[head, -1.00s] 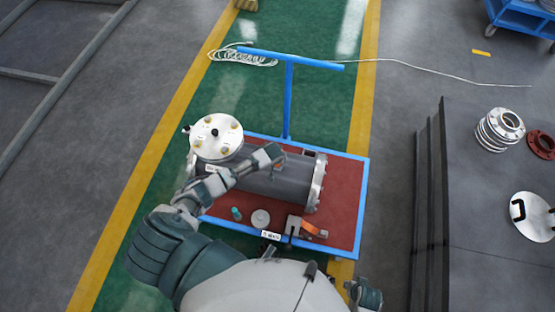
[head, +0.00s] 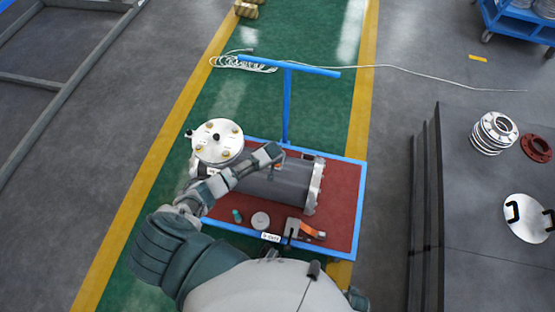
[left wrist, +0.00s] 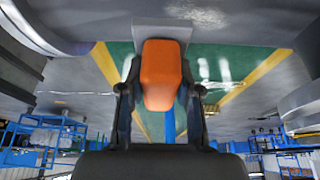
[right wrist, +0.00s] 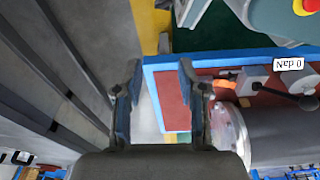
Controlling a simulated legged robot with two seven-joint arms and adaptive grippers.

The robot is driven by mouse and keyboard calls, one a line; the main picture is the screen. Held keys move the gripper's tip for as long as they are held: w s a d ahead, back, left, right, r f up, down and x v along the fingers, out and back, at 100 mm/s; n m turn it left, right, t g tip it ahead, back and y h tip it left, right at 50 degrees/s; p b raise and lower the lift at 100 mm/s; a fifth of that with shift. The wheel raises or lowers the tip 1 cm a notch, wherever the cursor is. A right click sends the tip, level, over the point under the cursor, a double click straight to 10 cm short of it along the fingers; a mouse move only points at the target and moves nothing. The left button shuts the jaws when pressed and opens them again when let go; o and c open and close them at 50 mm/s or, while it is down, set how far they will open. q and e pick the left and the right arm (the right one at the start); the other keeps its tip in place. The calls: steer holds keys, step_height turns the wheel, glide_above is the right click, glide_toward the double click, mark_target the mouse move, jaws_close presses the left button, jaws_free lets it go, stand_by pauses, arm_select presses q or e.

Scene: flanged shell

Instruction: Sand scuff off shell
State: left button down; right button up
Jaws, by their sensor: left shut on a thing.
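The shell (head: 285,185) is a grey cylinder with flanged ends, lying on a red-topped blue cart (head: 345,215). A white round cover (head: 217,141) with brass-coloured fittings is at its left end. My left gripper (head: 272,153) is over the shell's upper side. In the left wrist view my left gripper (left wrist: 160,92) is shut on an orange block (left wrist: 160,75) with a grey part (left wrist: 162,32) beyond it. Whether it touches the shell cannot be told. My right gripper (right wrist: 160,85) is open and empty near the cart's edge and the shell's flange (right wrist: 230,130).
On the cart's front edge are a teal bottle (head: 237,216), a silver disc (head: 260,220) and a clamp-like tool with an orange part (head: 311,231). The cart's blue handle (head: 288,105) rises behind. A dark table (head: 480,220) with flanges stands at right.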

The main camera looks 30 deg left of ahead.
steer(key=f, duration=0.1)
steer(key=s+f, duration=0.1)
steer(key=s+p, duration=0.1)
steer(key=shift+s+d+f, duration=0.2)
steer(key=shift+d+f, duration=0.05)
steer(key=shift+f, duration=0.15)
steer(key=shift+d, duration=0.1)
